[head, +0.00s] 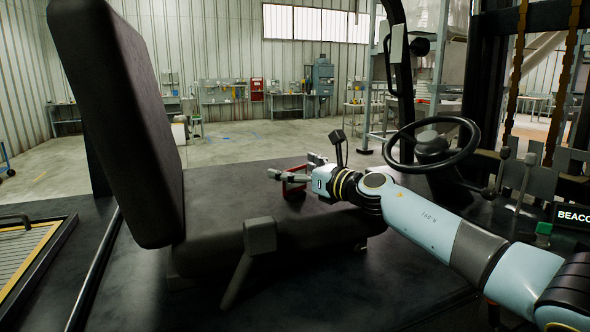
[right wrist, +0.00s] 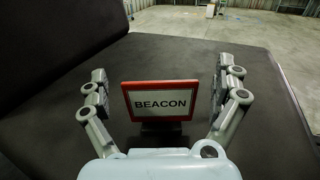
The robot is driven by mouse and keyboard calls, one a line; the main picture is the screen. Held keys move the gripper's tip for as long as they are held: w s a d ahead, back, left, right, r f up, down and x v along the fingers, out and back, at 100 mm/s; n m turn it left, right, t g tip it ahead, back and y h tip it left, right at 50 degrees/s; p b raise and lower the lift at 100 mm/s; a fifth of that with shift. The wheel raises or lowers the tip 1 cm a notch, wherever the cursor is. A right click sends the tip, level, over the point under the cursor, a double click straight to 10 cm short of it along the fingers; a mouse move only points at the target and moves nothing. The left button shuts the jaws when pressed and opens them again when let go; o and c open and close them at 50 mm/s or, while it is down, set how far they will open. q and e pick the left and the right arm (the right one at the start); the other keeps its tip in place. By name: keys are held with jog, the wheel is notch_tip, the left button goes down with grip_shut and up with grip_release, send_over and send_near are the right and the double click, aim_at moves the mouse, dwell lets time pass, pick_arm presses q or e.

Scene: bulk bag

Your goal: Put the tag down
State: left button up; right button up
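The tag is a small red-framed plate with a white face reading BEACON (right wrist: 160,103). It stands upright on the dark seat cushion (right wrist: 215,55), with a dark foot or shadow below it. In the head view its red edge (head: 290,187) shows beside my right gripper (head: 296,167), over the seat cushion (head: 215,205). In the right wrist view my right gripper (right wrist: 161,88) is open, with one finger on each side of the tag. My left gripper is not in view.
The seat backrest (head: 115,120) rises at the left. A steering wheel (head: 432,145) and levers stand right of the seat. A black BEACON label (head: 573,216) is at the far right, near a green block (head: 543,230). The rest of the cushion is bare.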

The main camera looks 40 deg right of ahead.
jog(key=shift+r, duration=0.2)
jog(key=s, duration=0.3)
jog(key=s+d+b, duration=0.1)
jog(key=s, duration=0.6)
jog(key=shift+s+d+f, duration=0.25)
jog(key=shift+s+d, duration=0.1)
jog(key=shift+s, duration=0.05)
jog(key=shift+s+r+b, duration=0.2)
jog(key=shift+s+b, duration=0.25)
jog(key=shift+s, duration=0.1)
